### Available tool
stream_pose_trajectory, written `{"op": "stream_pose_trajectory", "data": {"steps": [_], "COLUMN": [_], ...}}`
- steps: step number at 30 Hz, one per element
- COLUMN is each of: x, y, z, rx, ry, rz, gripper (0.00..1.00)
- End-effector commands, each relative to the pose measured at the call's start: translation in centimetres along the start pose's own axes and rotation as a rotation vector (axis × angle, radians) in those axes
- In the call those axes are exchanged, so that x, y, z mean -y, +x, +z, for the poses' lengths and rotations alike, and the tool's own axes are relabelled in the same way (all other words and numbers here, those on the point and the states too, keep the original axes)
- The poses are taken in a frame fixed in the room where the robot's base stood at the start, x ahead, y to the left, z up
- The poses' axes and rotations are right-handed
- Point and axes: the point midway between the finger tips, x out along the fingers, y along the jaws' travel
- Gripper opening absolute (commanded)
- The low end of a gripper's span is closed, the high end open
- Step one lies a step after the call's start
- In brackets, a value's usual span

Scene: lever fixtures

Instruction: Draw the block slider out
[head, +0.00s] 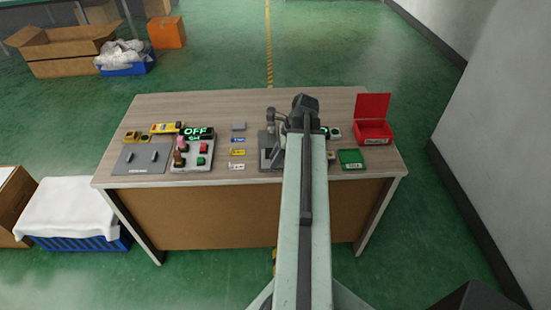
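My arm reaches forward over the wooden table, and its dark end (304,106) is above the right half of the tabletop. The gripper's fingers are hidden or too small to make out. A dark grey fixture plate (265,158) lies just left of my arm and partly under it. A grey rounded part (271,115) stands behind that plate, close to my arm's end; contact cannot be told. At the far left of the table, a grey plate (131,163) carries two small upright grey pieces. I cannot tell for certain which part is the block slider.
The table (220,106) also bears a control panel (192,164) with an OFF display, small labelled blocks (238,152), an open red box (374,131) and a green tray (351,158). A wall stands at right. Cartons (65,50) and a cloth-covered blue crate (75,241) are on the floor at left.

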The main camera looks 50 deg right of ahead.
Motion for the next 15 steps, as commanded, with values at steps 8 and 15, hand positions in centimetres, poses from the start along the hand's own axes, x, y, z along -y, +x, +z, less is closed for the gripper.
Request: {"op": "stream_pose_trajectory", "data": {"steps": [8, 15], "x": [0.0, 0.0], "y": [-2.9, -7.4], "z": [0.2, 0.2], "rx": [0.000, 0.000], "ry": [0.001, 0.002], "rz": [-0.001, 0.000], "gripper": [0.25, 0.25]}}
